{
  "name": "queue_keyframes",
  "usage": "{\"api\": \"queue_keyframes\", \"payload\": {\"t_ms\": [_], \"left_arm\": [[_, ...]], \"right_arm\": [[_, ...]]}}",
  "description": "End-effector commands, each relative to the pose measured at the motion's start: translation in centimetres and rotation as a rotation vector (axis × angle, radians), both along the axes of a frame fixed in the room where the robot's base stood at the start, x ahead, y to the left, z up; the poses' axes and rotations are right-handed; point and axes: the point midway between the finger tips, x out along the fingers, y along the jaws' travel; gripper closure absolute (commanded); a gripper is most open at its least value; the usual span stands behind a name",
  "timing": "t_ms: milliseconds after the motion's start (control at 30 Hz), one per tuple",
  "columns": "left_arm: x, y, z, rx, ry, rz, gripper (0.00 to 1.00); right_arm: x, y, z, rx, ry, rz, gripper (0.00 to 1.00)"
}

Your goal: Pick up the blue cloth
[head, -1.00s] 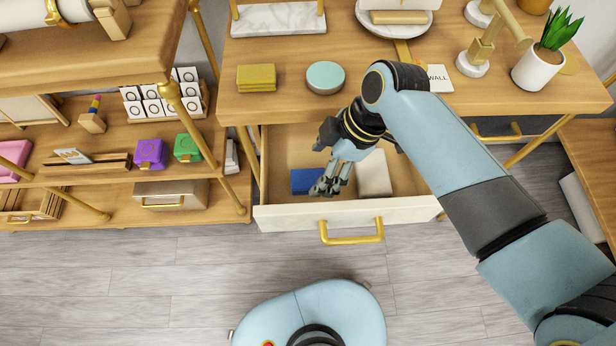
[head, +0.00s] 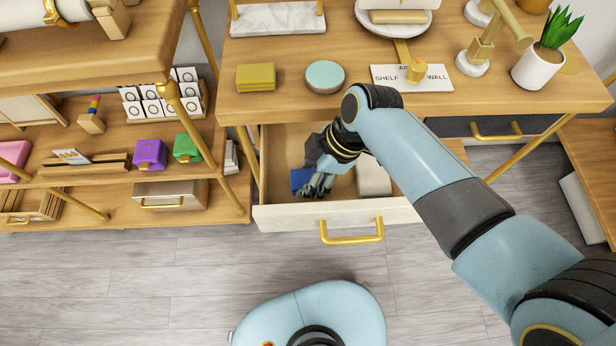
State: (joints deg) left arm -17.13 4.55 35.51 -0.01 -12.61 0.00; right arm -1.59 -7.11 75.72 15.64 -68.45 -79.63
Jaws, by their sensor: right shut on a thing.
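The blue cloth (head: 298,179) lies in the left part of the open drawer (head: 290,217). Only its left part shows; the gripper covers the rest. My right gripper (head: 316,188) reaches down into the drawer from the right, its fingers shut on the cloth's right side. Whether the cloth is off the drawer floor cannot be told. My left gripper is out of the picture.
A white block (head: 373,178) lies in the drawer right of my gripper. On the table above are a yellow cloth stack (head: 256,77), a round teal box (head: 325,77) and a sign (head: 398,78). Shelves (head: 110,192) stand at left. The floor in front is clear.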

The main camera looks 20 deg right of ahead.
Motion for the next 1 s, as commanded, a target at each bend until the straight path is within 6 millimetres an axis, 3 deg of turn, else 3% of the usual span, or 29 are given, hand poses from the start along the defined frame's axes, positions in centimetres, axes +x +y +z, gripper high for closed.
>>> {"api": "queue_keyframes", "payload": {"t_ms": [367,633,1000], "left_arm": [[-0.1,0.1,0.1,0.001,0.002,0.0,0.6],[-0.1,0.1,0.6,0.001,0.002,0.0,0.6],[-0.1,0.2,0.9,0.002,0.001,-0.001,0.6]], "right_arm": [[0.1,0.0,0.6,0.0,-0.002,-0.001,0.85],[0.1,0.1,4.5,0.0,-0.006,0.0,0.85],[-4.4,-7.1,8.8,-0.006,-0.001,0.001,0.85]]}}
